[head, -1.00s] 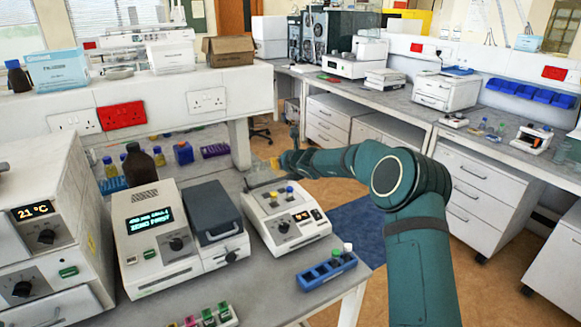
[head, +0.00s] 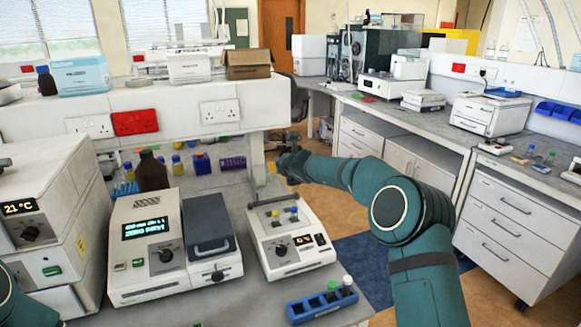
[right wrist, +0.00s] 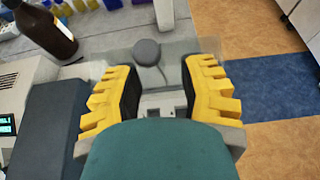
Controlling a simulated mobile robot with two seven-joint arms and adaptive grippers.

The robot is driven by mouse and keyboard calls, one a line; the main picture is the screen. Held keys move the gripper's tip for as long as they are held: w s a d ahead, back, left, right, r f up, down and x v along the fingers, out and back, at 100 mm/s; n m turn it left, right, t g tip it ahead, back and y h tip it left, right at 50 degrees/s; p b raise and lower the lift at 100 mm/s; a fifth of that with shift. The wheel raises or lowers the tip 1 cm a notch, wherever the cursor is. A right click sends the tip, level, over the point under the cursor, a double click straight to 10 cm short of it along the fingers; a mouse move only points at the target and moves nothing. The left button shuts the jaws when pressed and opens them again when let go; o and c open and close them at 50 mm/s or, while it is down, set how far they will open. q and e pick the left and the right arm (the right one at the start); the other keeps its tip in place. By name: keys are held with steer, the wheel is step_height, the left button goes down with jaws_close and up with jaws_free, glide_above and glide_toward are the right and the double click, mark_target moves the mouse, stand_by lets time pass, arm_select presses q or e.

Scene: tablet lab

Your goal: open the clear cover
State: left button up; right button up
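The clear cover belongs to the small white device (head: 292,250) on the bench, with a yellow and a blue cap showing on its top. A see-through pane (head: 268,187) shows at the device's back and looks raised, though its angle is hard to tell. In the right wrist view, a clear pane (right wrist: 180,48) carries a round dark grey knob (right wrist: 147,52). My right gripper (head: 283,163) is beyond the device's back edge. Its yellow fingers (right wrist: 160,75) are spread and empty, with the knob ahead between them. My left gripper is out of view.
A white unit with a dark grey lid (head: 208,232) stands left of the device. A blue rack with vials (head: 322,304) sits in front. A brown bottle (head: 151,172) and purple rack (head: 232,163) stand behind. Floor lies open right of the bench.

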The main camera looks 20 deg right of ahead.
steer(key=shift+o, duration=0.6)
steer(key=shift+a+r, duration=0.1)
steer(key=shift+a, duration=0.2)
steer(key=shift+a+r, duration=0.2)
steer(key=shift+a, duration=0.3)
steer(key=shift+d, duration=0.35)
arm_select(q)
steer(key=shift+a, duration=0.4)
arm_select(e)
steer(key=a+v, duration=0.1)
steer(key=v, duration=1.1)
steer(key=shift+s, duration=0.1)
